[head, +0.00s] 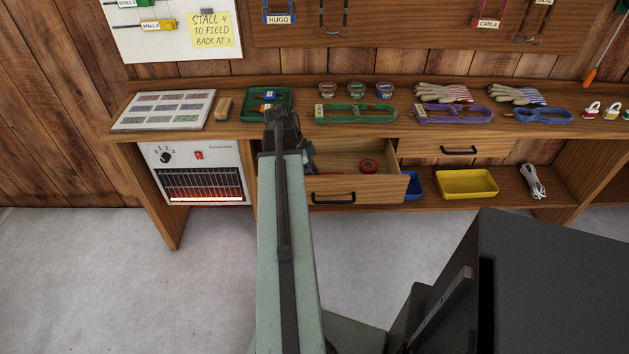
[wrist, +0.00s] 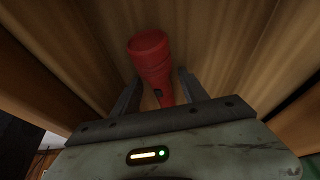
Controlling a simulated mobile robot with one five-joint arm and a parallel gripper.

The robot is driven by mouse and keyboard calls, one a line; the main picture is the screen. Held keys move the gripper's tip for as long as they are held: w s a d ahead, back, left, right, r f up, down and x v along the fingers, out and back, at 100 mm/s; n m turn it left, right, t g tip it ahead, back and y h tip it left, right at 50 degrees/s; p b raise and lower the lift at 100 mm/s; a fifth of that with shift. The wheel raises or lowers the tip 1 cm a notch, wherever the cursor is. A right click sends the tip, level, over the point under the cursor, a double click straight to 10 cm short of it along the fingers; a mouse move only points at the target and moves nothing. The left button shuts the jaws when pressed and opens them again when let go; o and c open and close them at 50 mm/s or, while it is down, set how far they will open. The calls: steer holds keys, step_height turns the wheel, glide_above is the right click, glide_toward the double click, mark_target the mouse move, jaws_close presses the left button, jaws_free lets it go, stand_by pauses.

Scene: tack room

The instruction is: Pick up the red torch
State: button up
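The red torch (wrist: 152,58) lies in the open wooden drawer (wrist: 225,60) in the wrist view, its wide head pointing away from my gripper. My gripper (wrist: 157,90) is open, with one finger on each side of the torch's narrower body. A gap shows between the torch and each finger. The torch's rear end is hidden behind the gripper's front edge. In the head view my arm reaches to the left side of the pulled-out drawer (head: 358,190). My arm hides the fingertips and most of the torch there.
A red ring-shaped roll (head: 368,166) lies further right in the drawer. A glowing heater (head: 200,172) stands left of it under the bench (head: 235,129). A green tray (head: 275,95), a green halter (head: 355,114) and tins sit above. A yellow tray (head: 467,184) is on the lower shelf.

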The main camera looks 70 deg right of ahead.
jaws_close()
step_height(320, 180, up, 11)
steer(key=p, duration=1)
steer(key=shift+f, duration=0.2)
